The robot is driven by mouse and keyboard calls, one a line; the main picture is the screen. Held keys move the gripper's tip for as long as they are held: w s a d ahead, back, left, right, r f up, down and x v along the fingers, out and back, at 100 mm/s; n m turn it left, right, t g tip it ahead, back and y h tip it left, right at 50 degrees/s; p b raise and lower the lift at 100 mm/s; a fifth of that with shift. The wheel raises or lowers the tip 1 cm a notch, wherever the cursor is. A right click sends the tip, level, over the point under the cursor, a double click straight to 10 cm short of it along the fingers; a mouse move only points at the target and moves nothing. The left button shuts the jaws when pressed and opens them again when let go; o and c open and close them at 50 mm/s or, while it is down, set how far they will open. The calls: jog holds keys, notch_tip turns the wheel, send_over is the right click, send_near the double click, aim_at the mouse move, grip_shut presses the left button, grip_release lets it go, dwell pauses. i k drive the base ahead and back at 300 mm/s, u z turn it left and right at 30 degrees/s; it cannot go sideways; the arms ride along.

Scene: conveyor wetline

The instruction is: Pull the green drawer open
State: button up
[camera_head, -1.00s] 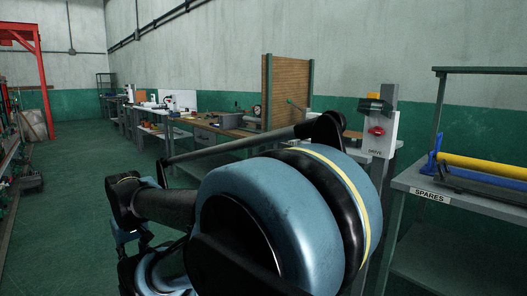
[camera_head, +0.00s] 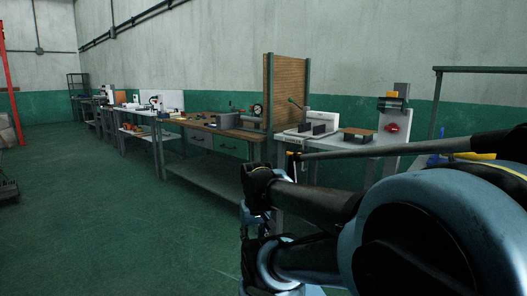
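A workbench with a brown wooden top (camera_head: 215,130) stands against the right wall. Two dark drawer fronts sit under its top: a left drawer (camera_head: 200,139) and a right drawer (camera_head: 234,148). Both look shut, with small handles. The right one looks greenish, but shade and distance make the colours hard to tell. My arm, in black and blue, fills the lower right of the view, well in front of the bench. No gripper fingers can be made out.
A brown slatted panel (camera_head: 285,92) rises at the bench's right end. Beyond it is a lighter table (camera_head: 330,146) with fixtures and a red switch (camera_head: 392,128). More benches stand farther back. The green floor (camera_head: 130,220) in front of the benches is clear.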

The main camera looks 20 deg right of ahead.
aim_at(239, 148)
jog(key=i, duration=1.9)
jog(key=u, duration=0.4)
